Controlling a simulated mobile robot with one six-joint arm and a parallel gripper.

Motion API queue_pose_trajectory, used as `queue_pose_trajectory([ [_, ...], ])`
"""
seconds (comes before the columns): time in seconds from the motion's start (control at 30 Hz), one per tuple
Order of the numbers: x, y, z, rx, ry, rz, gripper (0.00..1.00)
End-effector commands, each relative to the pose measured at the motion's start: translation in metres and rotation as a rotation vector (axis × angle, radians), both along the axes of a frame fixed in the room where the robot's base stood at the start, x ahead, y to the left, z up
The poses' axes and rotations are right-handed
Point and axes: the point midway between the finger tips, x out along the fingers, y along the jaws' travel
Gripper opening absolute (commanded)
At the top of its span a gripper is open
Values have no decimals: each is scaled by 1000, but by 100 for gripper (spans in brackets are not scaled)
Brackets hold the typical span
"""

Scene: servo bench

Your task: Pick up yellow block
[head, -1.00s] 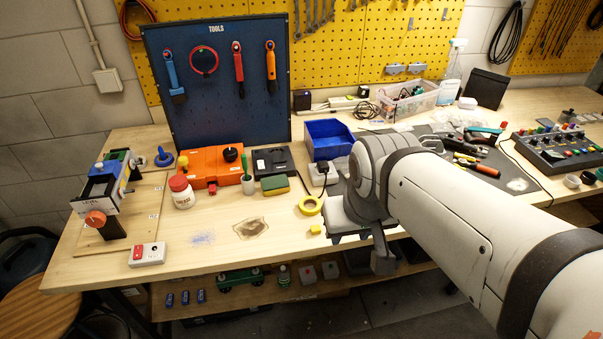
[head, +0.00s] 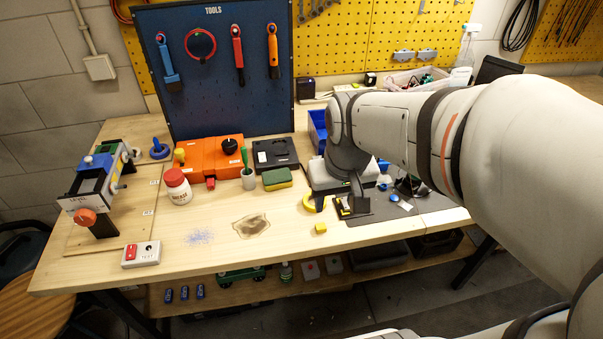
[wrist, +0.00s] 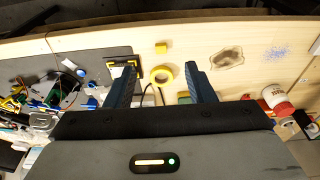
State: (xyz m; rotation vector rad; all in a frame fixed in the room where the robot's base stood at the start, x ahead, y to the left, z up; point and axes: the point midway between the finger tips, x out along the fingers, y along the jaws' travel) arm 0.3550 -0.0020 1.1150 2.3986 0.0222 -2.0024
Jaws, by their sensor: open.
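The small yellow block (head: 321,229) lies on the bench top near its front edge, right of the brown stain. In the wrist view the yellow block (wrist: 161,48) shows beyond the fingertips, between their lines. My gripper (head: 335,200) is above the bench, just behind the block in the head view, partly hidden by my wrist. In the wrist view my gripper (wrist: 163,75) is open with nothing between its fingers. A yellow tape ring (wrist: 162,76) lies below it, nearer than the block.
A grey mat (head: 425,203) with small parts lies right. The bench left of the block is clear around the stain (head: 252,224).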

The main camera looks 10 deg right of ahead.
Motion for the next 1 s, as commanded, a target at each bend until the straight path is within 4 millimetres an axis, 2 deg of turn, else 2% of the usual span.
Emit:
queue_pose_trajectory([
  [0.03, 14, 0, -21, 0, 34, 2, 49],
  [0.2, 53, 0, -65, -1, 114, 8, 49],
  [0.4, 79, 0, -98, -2, 168, 12, 49],
  [0.77, 83, -1, -134, -1, 183, 12, 49],
  [1.0, 80, -1, -169, -1, 184, 11, 49],
])
